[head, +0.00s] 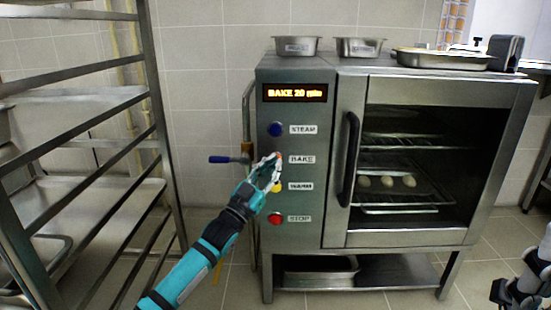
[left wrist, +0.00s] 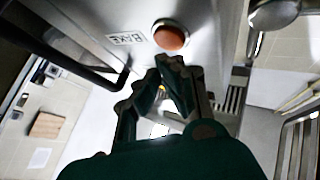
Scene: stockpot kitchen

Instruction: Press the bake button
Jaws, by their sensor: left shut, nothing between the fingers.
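The bake button, a round orange-red button (left wrist: 170,36) beside the BAKE label (left wrist: 127,38), shows clearly in the left wrist view. In the head view it is mostly hidden behind my left gripper (head: 276,160), with a bit of orange at the fingertips. My left gripper is shut and empty, its fingertips (left wrist: 171,62) right by the button's edge in the left wrist view. I cannot tell whether they touch it. The oven's display (head: 295,93) is lit and reads BAKE 20 min. My right gripper (head: 507,292) is at the lower right, partly cut off, away from the panel.
On the oven panel (head: 305,238) are a blue STEAM button (head: 276,130), a yellow WARM button (head: 277,187), partly covered, and a red STOP button (head: 276,219). The oven door handle (head: 349,160) stands to the right. A metal rack (head: 160,130) is at left.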

